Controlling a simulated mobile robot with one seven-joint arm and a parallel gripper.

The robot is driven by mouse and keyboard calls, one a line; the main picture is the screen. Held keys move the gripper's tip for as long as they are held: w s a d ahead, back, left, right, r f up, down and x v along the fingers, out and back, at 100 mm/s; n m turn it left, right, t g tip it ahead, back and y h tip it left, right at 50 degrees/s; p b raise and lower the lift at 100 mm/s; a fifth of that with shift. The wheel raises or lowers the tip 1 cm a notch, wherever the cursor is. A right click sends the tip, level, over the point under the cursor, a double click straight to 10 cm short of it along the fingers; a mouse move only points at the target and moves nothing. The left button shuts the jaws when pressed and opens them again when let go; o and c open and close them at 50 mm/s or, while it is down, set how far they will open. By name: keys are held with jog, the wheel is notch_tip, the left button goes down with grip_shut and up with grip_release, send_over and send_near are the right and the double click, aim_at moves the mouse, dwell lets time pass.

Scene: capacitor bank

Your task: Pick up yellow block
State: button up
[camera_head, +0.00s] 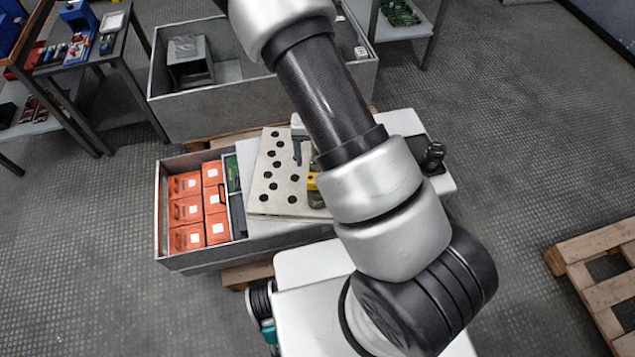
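A yellow block (313,184) shows as a small piece at the right part of a pale board with black round holes (262,192). My arm covers much of the block and the board's right side. My gripper (304,160) is mostly hidden behind my arm. A grey finger-like part of it shows above the board, just up-left of the block in the picture. I cannot tell whether it touches the block, or whether the fingers are open or shut.
The board lies over a grey crate (205,262) with several orange boxes (187,210) and a green circuit board (232,174). Another grey bin (215,113) stands behind. A table (85,50) is at upper left, a wooden pallet (600,270) at right. Floor between is clear.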

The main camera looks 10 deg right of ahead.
notch_tip(320, 180, down, 12)
jog(key=b, duration=0.3)
jog(key=shift+a+r+b, duration=0.15)
jog(key=shift+b, duration=0.2)
jog(key=shift+r, duration=0.1)
jog(key=c, duration=1.3)
